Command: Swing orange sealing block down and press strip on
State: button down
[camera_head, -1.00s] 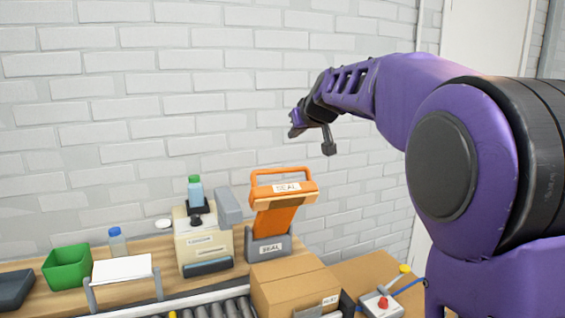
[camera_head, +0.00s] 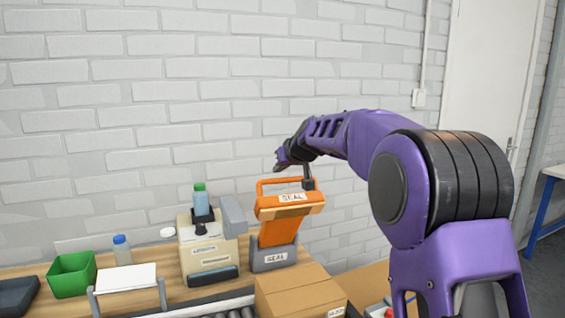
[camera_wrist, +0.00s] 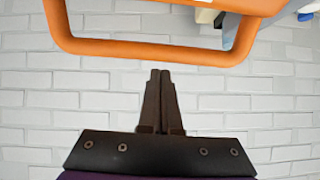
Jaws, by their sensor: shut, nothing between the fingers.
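The orange sealing block (camera_head: 291,206) stands raised and tilted on its grey base (camera_head: 274,257), both labelled SEAL, behind the cardboard box (camera_head: 300,291). A looped orange handle (camera_head: 265,188) rises from its top. The handle also spans the top of the wrist view (camera_wrist: 150,50). My gripper (camera_wrist: 160,75) is shut and empty, its fingertips just short of the handle bar and apart from it in the picture. In the head view my gripper (camera_head: 281,158) is above and close to the handle. I cannot make out a strip on the box.
A cream dispenser (camera_head: 207,252) with a green-capped bottle (camera_head: 201,198) stands left of the sealing block. A white platform (camera_head: 126,277), a green bin (camera_head: 72,275) and a blue-capped bottle (camera_head: 122,250) are farther left. The brick wall (camera_head: 120,150) is behind.

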jog(key=shift+s+d+f+b, duration=0.15)
jog(key=shift+s+d, duration=0.15)
jog(key=shift+s, duration=0.4)
jog(key=shift+s+d+f+b, duration=0.15)
jog(key=shift+s+d, duration=0.1)
jog(key=shift+s, duration=0.45)
jog(key=shift+f, duration=0.1)
